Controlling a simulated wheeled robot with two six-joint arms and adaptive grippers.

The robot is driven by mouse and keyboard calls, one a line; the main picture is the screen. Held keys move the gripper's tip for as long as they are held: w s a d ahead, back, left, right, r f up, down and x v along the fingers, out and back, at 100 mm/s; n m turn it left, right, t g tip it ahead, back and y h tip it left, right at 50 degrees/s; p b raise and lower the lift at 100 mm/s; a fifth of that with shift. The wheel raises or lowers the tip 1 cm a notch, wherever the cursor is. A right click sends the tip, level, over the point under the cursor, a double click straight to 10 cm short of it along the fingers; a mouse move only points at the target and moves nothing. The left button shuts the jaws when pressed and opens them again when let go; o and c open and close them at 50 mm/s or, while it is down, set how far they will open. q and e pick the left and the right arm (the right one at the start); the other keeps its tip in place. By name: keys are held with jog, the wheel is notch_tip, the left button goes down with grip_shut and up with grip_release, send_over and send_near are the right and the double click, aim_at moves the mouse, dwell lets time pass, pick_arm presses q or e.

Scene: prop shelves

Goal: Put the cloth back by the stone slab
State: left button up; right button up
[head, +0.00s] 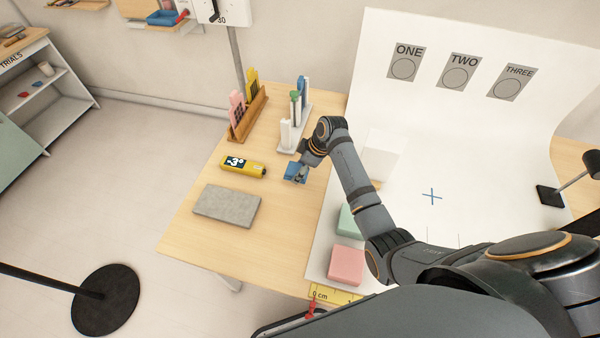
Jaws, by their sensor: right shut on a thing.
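The grey stone slab (227,204) lies flat on the wooden table, near its left edge. A small blue cloth (291,169) is at my right gripper (299,176), to the right of and behind the slab. My right gripper is shut on the cloth; the fingertips are small and partly hidden by the wrist. I cannot tell whether the cloth touches the table. My left gripper is out of view.
A yellow device reading "-3°" (242,167) lies between slab and racks. A wooden rack (247,117) and a white rack (296,133) stand behind. Pink (347,265) and green (348,220) blocks sit by my right arm. Bare table (258,243) lies in front of the slab.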

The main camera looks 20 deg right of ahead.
jog(key=shift+w+d+f, duration=0.2)
jog(key=shift+w+f, duration=0.6)
jog(key=shift+f, duration=0.2)
jog(key=shift+s+f+p, duration=0.1)
jog(key=shift+f+p, duration=0.3)
jog(key=shift+f, duration=1.05)
jog(key=shift+f, duration=0.1)
jog(key=o, duration=1.1)
jog(key=v, duration=1.2)
jog(key=shift+b, duration=0.3)
